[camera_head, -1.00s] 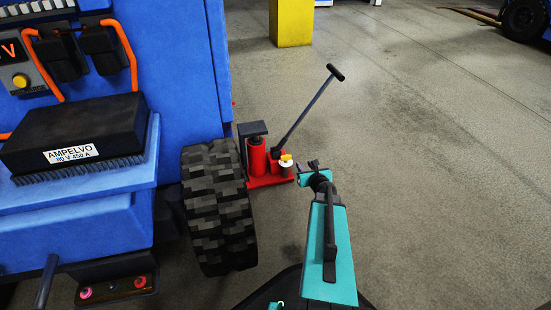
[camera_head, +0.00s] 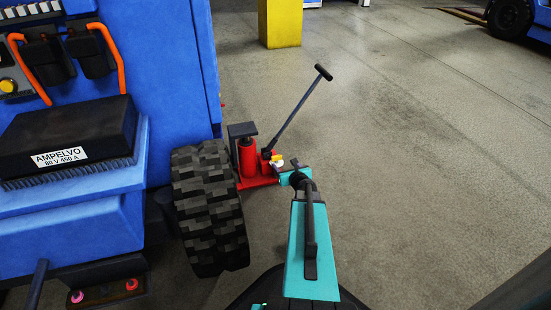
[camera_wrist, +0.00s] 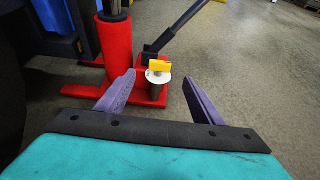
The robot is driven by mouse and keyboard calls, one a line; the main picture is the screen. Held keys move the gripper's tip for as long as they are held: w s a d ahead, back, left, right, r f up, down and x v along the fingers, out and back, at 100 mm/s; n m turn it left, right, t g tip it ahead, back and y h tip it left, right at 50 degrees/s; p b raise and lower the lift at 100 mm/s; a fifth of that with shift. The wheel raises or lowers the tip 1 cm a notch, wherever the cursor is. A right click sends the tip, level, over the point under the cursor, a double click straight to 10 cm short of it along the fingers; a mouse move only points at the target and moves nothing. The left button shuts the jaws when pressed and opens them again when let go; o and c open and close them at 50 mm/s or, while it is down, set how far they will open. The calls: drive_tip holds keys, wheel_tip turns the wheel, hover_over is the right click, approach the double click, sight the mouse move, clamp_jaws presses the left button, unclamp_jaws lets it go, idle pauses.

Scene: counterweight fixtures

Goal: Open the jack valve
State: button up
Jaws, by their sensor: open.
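The jack is red, with a cylinder (camera_head: 247,157), a flat base and a long dark handle (camera_head: 298,112) slanting up to the right. It stands on the floor beside the truck's wheel. The jack valve is a yellow knob (camera_wrist: 160,67) on a pale round disc atop a metal post; it also shows small in the head view (camera_head: 277,159). My gripper (camera_wrist: 158,88) is open, its two purple fingers pointing toward the valve, one on each side of the post in the wrist picture. The knob appears beyond the fingertips, apart from them. In the head view my wrist partly hides the jack base.
A blue truck (camera_head: 165,60) with a dark tyre (camera_head: 210,205) stands close on the left. A black AMPELVO box (camera_head: 65,140) sits on it. A yellow pillar (camera_head: 280,22) and another blue vehicle (camera_head: 510,18) are at the back. The floor at right is clear.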

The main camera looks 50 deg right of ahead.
sight(277, 156)
drive_tip(key=shift+b+x, duration=2.1)
drive_tip(key=shift+x, duration=4.75)
drive_tip(key=shift+a, duration=0.1)
